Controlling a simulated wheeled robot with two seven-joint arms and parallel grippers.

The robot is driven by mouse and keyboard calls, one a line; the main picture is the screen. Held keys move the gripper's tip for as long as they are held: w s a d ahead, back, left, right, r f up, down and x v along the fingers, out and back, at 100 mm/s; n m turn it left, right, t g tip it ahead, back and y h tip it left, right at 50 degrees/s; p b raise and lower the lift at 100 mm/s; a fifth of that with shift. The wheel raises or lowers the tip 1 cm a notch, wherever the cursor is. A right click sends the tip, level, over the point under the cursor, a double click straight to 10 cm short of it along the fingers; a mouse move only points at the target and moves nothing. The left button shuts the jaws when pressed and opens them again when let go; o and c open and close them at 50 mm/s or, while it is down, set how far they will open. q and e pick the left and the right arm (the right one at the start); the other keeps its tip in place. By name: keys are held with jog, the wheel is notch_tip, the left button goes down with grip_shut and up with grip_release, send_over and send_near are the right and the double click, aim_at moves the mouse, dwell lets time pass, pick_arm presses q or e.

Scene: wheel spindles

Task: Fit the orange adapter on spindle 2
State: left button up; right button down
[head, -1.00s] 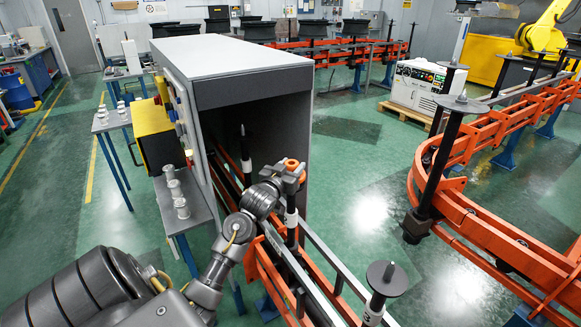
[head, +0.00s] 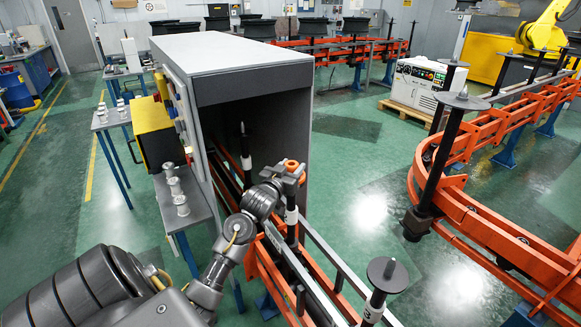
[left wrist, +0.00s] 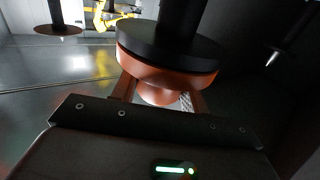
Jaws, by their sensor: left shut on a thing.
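The orange adapter (head: 292,165) is at the top of spindle 2 (head: 291,216), the black post with a white band in front of the grey booth. My left gripper (head: 284,175) is shut on the adapter from the left. The left wrist view, which looks upside down, shows the adapter (left wrist: 165,73) flush against the spindle's black disc (left wrist: 170,45), with no clear gap. My left gripper's fingers (left wrist: 160,95) are on either side of its narrower part. The spindle's tip is hidden inside the adapter. My right gripper is not in view.
The grey booth (head: 235,60) stands close behind and left of my gripper. Spindle 3 (head: 372,306) is in front on the same rail, and a pointed spindle (head: 245,150) stands inside the booth. A side shelf (head: 178,222) holds pale parts. An orange curved rail (head: 450,200) is at right.

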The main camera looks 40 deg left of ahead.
pick_arm(q)
jog(key=shift+f, duration=0.15)
jog(key=o, duration=1.1)
jog(key=shift+s, duration=0.1)
jog(key=b+v, duration=0.2)
jog(key=v, duration=0.8)
jog(key=shift+s+d+b, duration=0.15)
jog(key=shift+s+b, duration=0.15)
